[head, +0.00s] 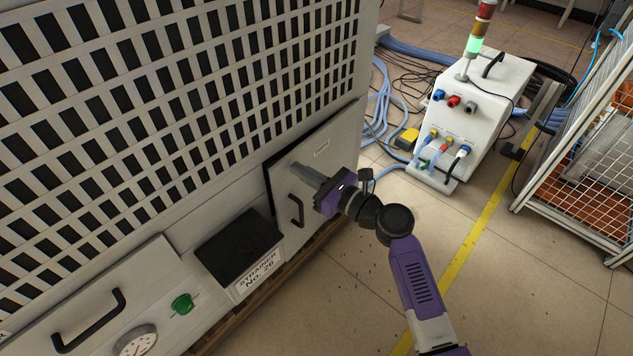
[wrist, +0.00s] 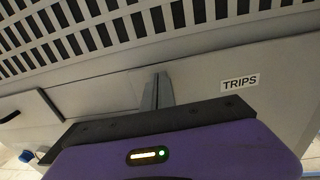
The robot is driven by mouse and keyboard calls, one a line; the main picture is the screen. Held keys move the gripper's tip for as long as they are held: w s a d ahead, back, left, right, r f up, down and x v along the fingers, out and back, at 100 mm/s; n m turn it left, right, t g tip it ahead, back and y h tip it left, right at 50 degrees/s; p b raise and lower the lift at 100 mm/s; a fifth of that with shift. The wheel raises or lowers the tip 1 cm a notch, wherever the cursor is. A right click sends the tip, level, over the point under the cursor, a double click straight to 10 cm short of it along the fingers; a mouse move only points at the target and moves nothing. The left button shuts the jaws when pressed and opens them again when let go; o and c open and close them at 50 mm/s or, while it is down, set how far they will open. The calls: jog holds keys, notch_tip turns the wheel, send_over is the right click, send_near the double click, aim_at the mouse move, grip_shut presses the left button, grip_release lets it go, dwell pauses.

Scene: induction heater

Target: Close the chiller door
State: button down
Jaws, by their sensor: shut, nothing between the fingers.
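The chiller door (head: 283,192) is a pale grey panel with a black handle (head: 296,211), low at the right end of the large chiller cabinet in the head view. A dark gap runs along its top and left edges; it looks nearly flush, but I cannot tell if it is fully closed. My gripper (head: 299,169) is shut and empty, its fingertips at the door's face above the handle. Contact is unclear. In the wrist view the shut fingers (wrist: 159,90) point at the pale panel (wrist: 205,75), left of a TRIPS label (wrist: 240,82).
A black strainer box (head: 238,247), a green knob (head: 182,303) and a gauge (head: 135,341) lie left of the door. A white unit with a signal light (head: 483,95), loose blue hoses (head: 385,115) and a mesh cage (head: 590,150) stand right.

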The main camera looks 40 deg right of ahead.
jog(key=shift+w+a, duration=0.15)
jog(key=shift+w, duration=0.4)
